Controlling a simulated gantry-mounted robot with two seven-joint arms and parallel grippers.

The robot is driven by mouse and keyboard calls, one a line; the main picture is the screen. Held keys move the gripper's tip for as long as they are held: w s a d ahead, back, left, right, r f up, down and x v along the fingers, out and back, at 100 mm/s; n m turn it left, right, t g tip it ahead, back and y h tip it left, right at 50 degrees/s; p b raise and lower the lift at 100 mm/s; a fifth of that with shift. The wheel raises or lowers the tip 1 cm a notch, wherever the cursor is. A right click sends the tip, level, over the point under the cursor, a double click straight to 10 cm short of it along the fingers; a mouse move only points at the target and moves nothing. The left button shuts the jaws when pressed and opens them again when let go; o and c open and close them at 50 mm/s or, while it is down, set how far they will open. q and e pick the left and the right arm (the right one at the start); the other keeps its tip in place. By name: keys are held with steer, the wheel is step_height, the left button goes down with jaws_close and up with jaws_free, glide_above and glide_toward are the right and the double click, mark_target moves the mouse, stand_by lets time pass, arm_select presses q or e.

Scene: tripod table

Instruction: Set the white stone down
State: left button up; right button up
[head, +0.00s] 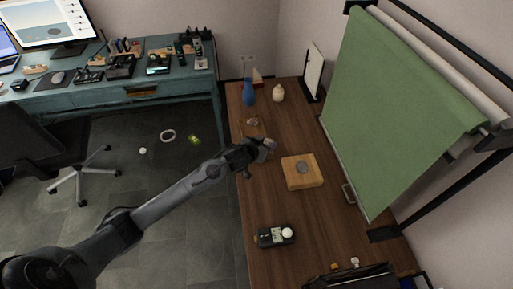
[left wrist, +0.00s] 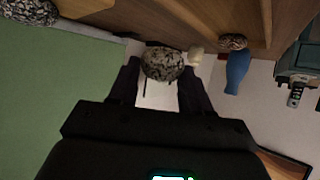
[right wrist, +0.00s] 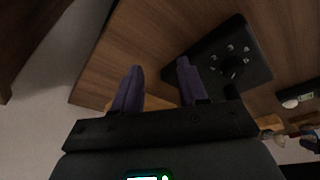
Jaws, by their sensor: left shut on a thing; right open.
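My left gripper (head: 262,149) is over the left part of the brown table (head: 265,195), shut on a pale stone with dark speckles (head: 270,144). In the left wrist view this stone (left wrist: 162,64) sits between the two fingertips. A grey stone (head: 301,167) lies on a wooden block (head: 302,180) to its right. A brownish speckled stone (head: 252,121) lies on the table beyond the gripper. A plain white round thing (head: 287,232) rests on a dark device with a display (head: 268,238). My right gripper (right wrist: 158,75) is open and empty; the head view does not show it.
A blue vase (head: 249,93) and a cream object (head: 278,93) stand at the table's far end. A green hanging sheet (head: 395,105) borders the right side. A black panel with knobs (right wrist: 225,58) lies near the right gripper. Bare wood lies between block and device.

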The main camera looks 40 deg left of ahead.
arm_select(q)
steer(key=a+f, duration=0.2)
steer(key=a, duration=0.1)
steer(key=w+a+f+b, duration=0.1)
steer(key=shift+a, duration=0.35)
arm_select(e)
steer(key=shift+d+f, duration=0.2)
steer(key=shift+f, duration=0.4)
arm_select(q)
step_height(320, 180, down, 3)
steer(key=shift+f+b, duration=0.1)
steer(key=shift+b, duration=0.5)
arm_select(e)
steer(key=shift+f, duration=0.65)
arm_select(q)
steer(key=shift+f, duration=0.35)
arm_select(e)
steer(key=shift+a, duration=0.1)
steer(key=shift+w, duration=0.1)
arm_select(q)
steer(key=shift+f, duration=0.15)
arm_select(e)
steer(key=shift+f, duration=0.1)
arm_select(q)
steer(key=o, duration=1.1)
